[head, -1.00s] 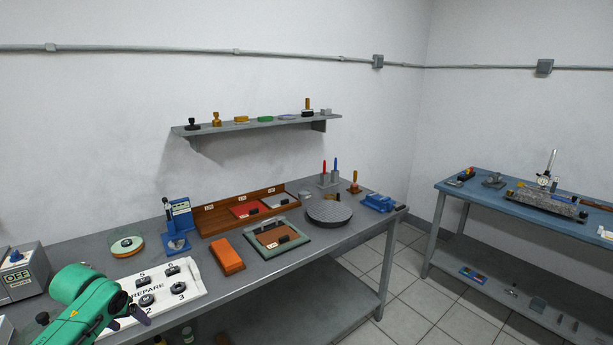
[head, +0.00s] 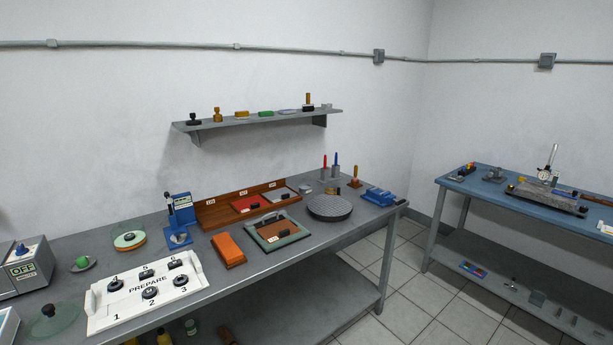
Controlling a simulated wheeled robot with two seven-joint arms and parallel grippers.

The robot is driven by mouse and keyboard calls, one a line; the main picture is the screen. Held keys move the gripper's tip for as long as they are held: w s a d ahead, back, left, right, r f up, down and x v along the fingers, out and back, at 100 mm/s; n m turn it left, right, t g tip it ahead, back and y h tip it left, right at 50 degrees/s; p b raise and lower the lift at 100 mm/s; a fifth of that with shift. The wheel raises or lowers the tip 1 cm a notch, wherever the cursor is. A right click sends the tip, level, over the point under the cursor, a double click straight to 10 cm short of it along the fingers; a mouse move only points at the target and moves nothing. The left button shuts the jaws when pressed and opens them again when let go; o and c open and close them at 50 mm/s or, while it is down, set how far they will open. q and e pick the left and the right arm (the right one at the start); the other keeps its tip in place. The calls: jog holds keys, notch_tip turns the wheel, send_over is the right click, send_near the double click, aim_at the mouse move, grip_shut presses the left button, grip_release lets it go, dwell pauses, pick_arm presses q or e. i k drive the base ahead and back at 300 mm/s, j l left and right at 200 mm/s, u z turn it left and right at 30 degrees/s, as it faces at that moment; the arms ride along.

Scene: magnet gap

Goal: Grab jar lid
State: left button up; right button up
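No part labelled as a jar lid shows. A round translucent greenish disc with a black knob (head: 52,321) lies at the front left of the grey bench and looks like a lid; I cannot tell if it is the jar lid. A small dish with a green ball-shaped knob (head: 82,264) sits behind it. A shallow round glass dish (head: 128,241) stands further back. Neither gripper is in view.
A white PREPARE tray (head: 146,290) with numbered spots holds several dark pieces. A grey OFF box (head: 22,267) stands at the left. An orange block (head: 228,250) and a blue stand (head: 180,222) are nearby. Small jars (head: 190,327) show under the bench (head: 275,270).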

aim_at(52, 319)
jog(key=u, duration=1.7)
